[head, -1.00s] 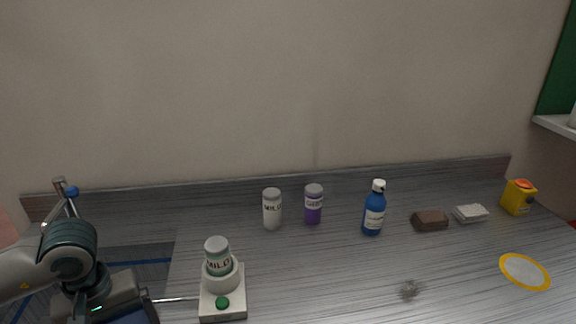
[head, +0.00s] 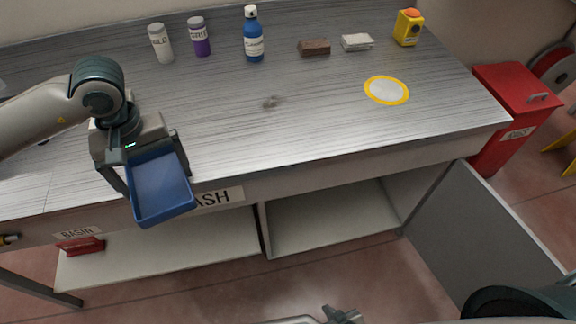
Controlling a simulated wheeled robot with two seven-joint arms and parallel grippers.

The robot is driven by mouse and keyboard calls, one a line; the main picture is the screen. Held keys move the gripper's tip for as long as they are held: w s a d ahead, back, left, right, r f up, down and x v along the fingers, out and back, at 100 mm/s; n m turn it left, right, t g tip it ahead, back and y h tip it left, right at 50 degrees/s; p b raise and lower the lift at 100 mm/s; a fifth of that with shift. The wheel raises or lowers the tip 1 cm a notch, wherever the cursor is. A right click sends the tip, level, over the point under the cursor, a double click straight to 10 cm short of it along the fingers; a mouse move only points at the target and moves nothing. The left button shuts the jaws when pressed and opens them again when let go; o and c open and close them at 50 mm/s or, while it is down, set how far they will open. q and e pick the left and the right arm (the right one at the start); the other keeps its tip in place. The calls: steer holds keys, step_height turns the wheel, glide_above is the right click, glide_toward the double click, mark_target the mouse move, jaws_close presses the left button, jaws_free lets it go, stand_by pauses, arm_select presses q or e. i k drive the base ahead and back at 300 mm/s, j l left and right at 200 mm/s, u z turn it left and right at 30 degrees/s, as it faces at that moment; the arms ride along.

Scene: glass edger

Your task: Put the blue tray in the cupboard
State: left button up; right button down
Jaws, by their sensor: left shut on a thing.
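The blue tray (head: 165,190) hangs in my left gripper (head: 150,168) in the head view, just in front of the counter's front edge and tilted toward me. The gripper's two fingers are on either side of the tray, and it is shut on it. The cupboard (head: 335,225) under the counter is open at the front. Its grey door (head: 500,225) is swung out to the right. The bay I see inside looks empty. Part of my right gripper (head: 342,315) shows at the bottom edge, too cut off to tell its state.
A white bottle (head: 160,43), purple bottle (head: 199,37), blue bottle (head: 253,36), brown block (head: 314,47), white block (head: 358,42) and yellow container (head: 408,27) stand at the counter's back. A red RAGS bin (head: 508,110) stands right. An open shelf (head: 160,255) lies below left.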

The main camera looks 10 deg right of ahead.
mark_target(311, 214)
steer(key=k+l+z, duration=0.1)
steer(key=l, duration=0.25)
steer(key=k+l, duration=0.2)
steer(key=l, duration=0.15)
steer(key=k+l+z, duration=0.15)
steer(key=l, duration=0.25)
steer(key=k+l+z, duration=0.1)
steer(key=l, duration=0.25)
